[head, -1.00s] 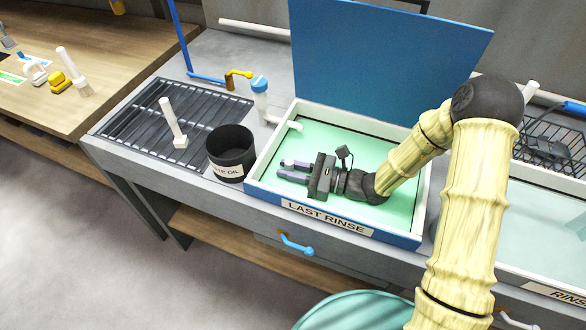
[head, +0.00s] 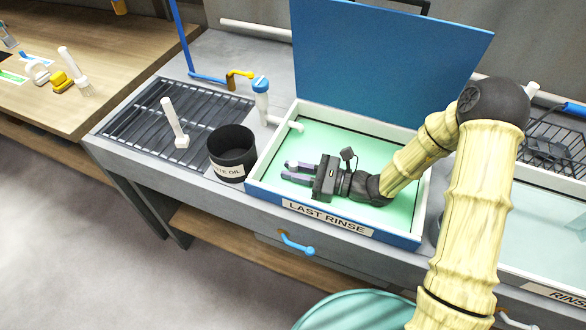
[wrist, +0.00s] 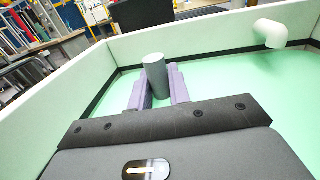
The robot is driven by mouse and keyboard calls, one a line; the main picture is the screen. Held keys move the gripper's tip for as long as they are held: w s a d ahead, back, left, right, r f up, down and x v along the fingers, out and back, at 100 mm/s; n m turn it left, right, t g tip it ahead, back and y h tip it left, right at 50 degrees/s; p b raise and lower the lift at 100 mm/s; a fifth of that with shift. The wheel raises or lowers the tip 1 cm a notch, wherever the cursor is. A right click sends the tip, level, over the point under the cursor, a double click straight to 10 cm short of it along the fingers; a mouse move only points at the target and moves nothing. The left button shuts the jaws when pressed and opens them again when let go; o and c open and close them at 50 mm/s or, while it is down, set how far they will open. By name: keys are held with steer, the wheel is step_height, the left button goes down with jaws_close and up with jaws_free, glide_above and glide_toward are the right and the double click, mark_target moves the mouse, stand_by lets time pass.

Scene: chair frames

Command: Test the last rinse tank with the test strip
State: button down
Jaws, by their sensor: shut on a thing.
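The last rinse tank (head: 382,230) is a blue-fronted tray labelled LAST RINSE, with white rims and pale green liquid; its blue lid stands open behind it. My gripper (head: 288,170) is low inside the tank, near its left wall. In the wrist view, the purple fingers of my gripper (wrist: 158,92) are shut on an upright grey cylinder (wrist: 155,72), which looks like the grip of the test strip. Its lower end is hidden between the fingers, so I cannot tell whether it touches the liquid.
A black waste oil pot (head: 232,152) stands just left of the tank. A white spout (head: 290,126) juts over its back left corner. A white-handled brush (head: 174,122) rests on the slatted drain rack (head: 140,125). Another tank (head: 545,220) lies to the right.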

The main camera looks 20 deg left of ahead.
steer(key=shift+r, duration=0.1)
step_height(320, 180, up, 20)
steer(key=p, duration=1.7)
stand_by(0.4)
stand_by(1.5)
